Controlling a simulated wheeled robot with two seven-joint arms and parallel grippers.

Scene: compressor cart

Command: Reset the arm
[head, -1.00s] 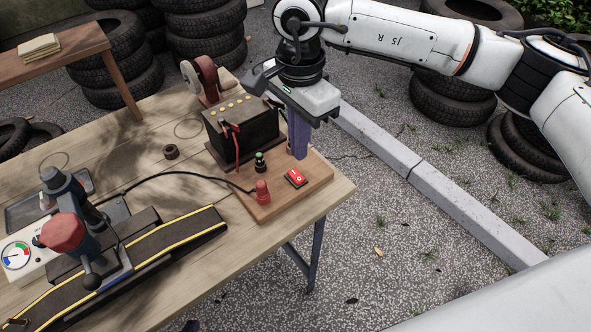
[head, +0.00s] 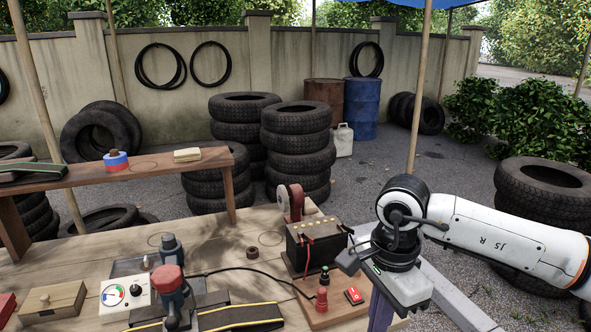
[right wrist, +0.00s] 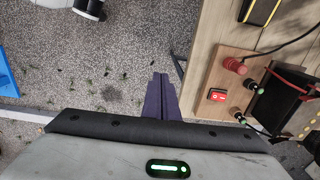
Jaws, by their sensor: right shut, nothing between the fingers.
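My right gripper (head: 380,312) hangs from the white right arm at the right edge of the workbench (head: 75,255) in the head view. Its purple fingers are together and hold nothing. In the right wrist view the shut fingers (right wrist: 160,98) point over the gravel, just left of the wooden board (right wrist: 232,65). The board carries a red rocker switch (head: 353,295), a red knob (head: 321,299) and a dark battery (head: 316,243), beside the gripper and apart from it. The red switch also shows in the right wrist view (right wrist: 217,95). My left gripper is in neither view.
A red-and-grey tape reel (head: 290,203) is behind the battery. A side bench (head: 100,177) and stacked tires (head: 298,150) stand behind. Open gravel lies right of the bench.

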